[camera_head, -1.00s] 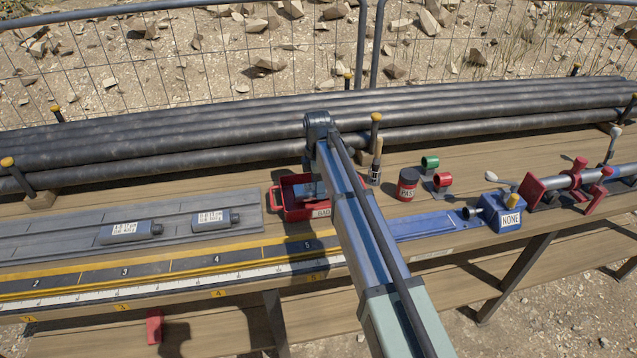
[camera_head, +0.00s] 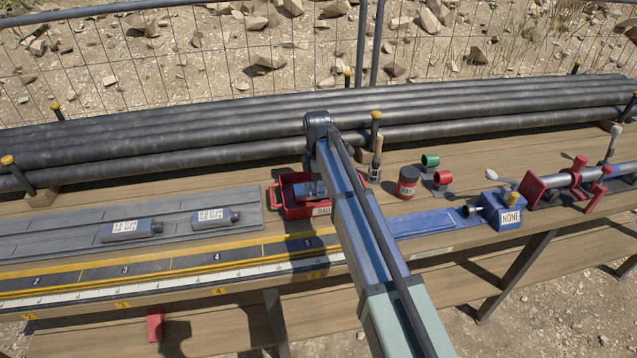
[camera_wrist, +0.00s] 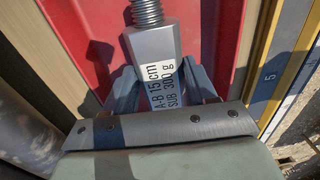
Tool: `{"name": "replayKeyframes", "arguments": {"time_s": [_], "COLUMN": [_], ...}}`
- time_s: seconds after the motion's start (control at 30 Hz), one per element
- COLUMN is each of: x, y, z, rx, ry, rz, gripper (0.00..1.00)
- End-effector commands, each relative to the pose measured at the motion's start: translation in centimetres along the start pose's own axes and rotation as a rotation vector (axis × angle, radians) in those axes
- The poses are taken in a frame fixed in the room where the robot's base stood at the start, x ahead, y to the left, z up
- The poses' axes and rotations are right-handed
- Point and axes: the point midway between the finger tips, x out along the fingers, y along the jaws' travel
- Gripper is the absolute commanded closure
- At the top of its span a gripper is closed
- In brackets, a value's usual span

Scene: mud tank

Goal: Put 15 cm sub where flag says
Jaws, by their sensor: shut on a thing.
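A grey metal sub (camera_wrist: 153,45) with a threaded end is held between the jaws of my gripper (camera_wrist: 165,85) in the wrist view. Its print reads A-B 15 cm SUB 300 g. It is over or in the red tray (camera_wrist: 85,50); contact with the floor cannot be told. In the head view the red tray (camera_head: 295,212) bears a label BAD, and my arm hides most of the gripper. Two other grey labelled subs (camera_head: 130,231) (camera_head: 214,218) lie on the grey rack at the left. No clear flag can be made out; a blue box (camera_head: 499,213) reads NONE.
A yellow-edged numbered ruler strip (camera_head: 170,268) runs along the bench front. A red can (camera_head: 407,183), green ring (camera_head: 430,161) and red ring (camera_head: 442,179) stand right of my arm. A blue tray (camera_head: 425,222) lies before them. Black pipes (camera_head: 220,130) line the back.

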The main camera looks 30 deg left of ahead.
Motion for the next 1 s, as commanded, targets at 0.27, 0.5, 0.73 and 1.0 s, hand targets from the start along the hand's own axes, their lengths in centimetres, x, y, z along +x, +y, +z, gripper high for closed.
{"name": "replayKeyframes", "arguments": {"time_s": [0.27, 0.5, 0.73, 1.0], "x": [0.01, 0.03, 0.06, 0.05], "y": [0.01, 0.0, 0.0, 0.0], "z": [0.0, 0.0, 0.0, 0.0], "rx": [0.0, 0.0, 0.0, 0.0], "ry": [0.0, 0.0, 0.0, 0.0], "rz": [0.0, 0.0, 0.0, 0.0], "gripper": [0.42, 0.19, 0.13, 0.0]}}
